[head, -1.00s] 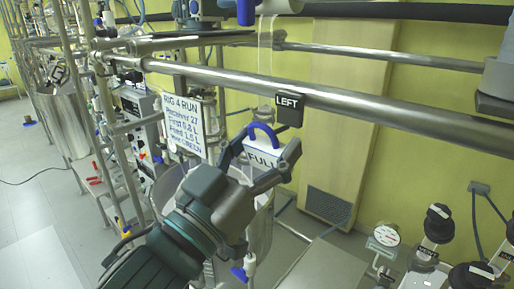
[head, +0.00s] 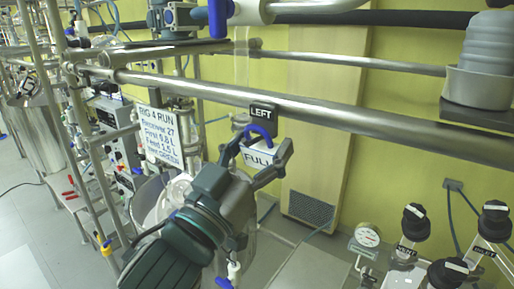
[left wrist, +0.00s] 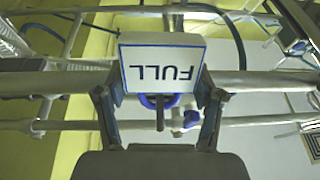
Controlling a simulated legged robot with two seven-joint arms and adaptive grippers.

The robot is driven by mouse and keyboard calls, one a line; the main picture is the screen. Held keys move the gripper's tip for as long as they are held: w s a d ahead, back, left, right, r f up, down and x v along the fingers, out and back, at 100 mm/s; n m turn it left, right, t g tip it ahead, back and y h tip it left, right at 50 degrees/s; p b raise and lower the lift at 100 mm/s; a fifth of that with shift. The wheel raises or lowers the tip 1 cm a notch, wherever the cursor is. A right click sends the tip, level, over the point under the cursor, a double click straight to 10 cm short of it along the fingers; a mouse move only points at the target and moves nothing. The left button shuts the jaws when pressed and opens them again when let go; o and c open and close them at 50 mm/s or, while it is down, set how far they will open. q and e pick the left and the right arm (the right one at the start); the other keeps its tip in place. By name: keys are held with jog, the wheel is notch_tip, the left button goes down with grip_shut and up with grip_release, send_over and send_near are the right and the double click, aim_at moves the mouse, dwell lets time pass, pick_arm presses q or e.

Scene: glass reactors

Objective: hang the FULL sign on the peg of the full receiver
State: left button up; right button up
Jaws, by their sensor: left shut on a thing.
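The white FULL sign (head: 258,158) has a blue loop (head: 260,131) on top. My left gripper (head: 263,154) is shut on it, one finger at each side, and holds it just under the black LEFT plate (head: 263,114) on the steel rail. In the left wrist view the sign (left wrist: 162,65) shows upside down between the fingers (left wrist: 160,98). A dark rod, seemingly a peg (left wrist: 160,113), shows at the blue loop there; I cannot tell whether the loop is around it. A glass vessel (head: 150,198) stands partly hidden behind my left arm. My right gripper is out of view.
A white RIG 4 RUN notice (head: 160,137) hangs left of the sign. A gauge (head: 367,235) and black-capped valves (head: 416,221) stand at lower right. Open floor (head: 25,225) lies at left.

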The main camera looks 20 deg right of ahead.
pick_arm(q)
jog(key=shift+f+b, duration=0.45)
jog(key=shift+f, duration=0.05)
dwell(0.6)
dwell(0.5)
jog(key=o, duration=1.2)
jog(key=shift+c, duration=0.8)
jog(key=shift+s, duration=0.1)
jog(key=b+v, duration=0.3)
jog(key=v, duration=0.4)
